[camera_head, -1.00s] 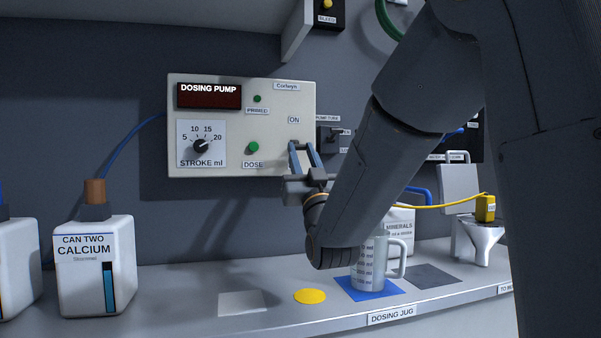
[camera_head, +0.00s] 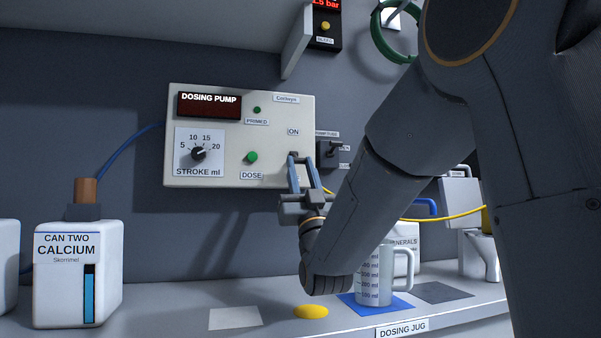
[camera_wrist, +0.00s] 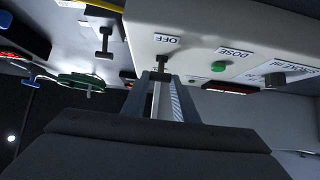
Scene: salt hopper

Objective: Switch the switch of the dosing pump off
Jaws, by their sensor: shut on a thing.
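The dosing pump (camera_head: 230,175) is a pale box on the back wall with a dark display, a stroke dial, a green DOSE button (camera_head: 252,157) and an ON label (camera_head: 293,132). My gripper (camera_head: 300,158) reaches up to the box's lower right, just below the ON label. In the wrist view, my gripper (camera_wrist: 162,78) has its fingers closed around the small dark switch (camera_wrist: 163,61), beside the OFF label (camera_wrist: 166,38). In the head view the fingers hide most of the switch and the OFF label. I cannot tell the lever's exact tilt.
Another small switch box (camera_head: 331,149) is on the wall just right of the pump. Below, a measuring jug (camera_head: 372,278) stands on a blue mat near my forearm. A calcium can (camera_head: 78,285) stands left. The counter between has a yellow disc (camera_head: 311,311).

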